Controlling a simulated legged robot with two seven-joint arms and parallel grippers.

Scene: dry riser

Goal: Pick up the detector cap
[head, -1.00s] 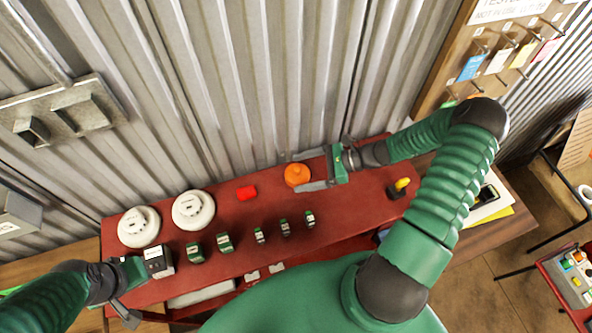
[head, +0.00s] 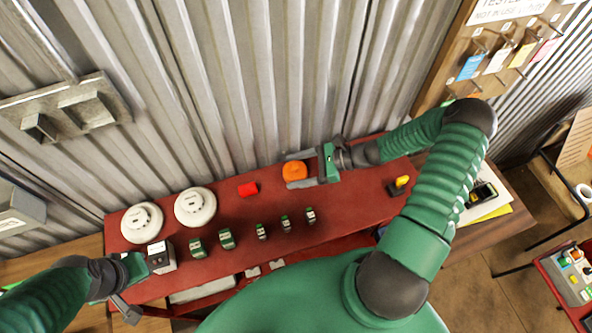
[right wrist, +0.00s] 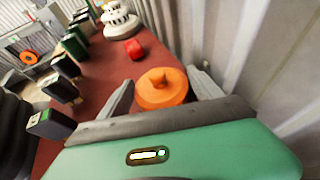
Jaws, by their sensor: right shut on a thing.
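The orange detector cap (head: 294,171), round with a small raised knob, is on the red bench top (head: 270,205) close to the corrugated wall. My right gripper (head: 296,170) reaches in from the right with its fingers shut on the cap's two sides. In the right wrist view the cap (right wrist: 162,88) sits between the two grey fingers; its underside is hidden, so I cannot tell whether it touches the bench. My left gripper (head: 138,285) is at the bench's left end beside a small grey-and-black box (head: 161,256); its finger opening is unclear.
Two white round detectors (head: 195,207) stand at the left. A red block (head: 248,189) lies left of the cap. Several small green-and-black devices (head: 227,239) line the front. A yellow-topped black piece (head: 400,184) is at the right. The corrugated wall (head: 250,90) rises close behind.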

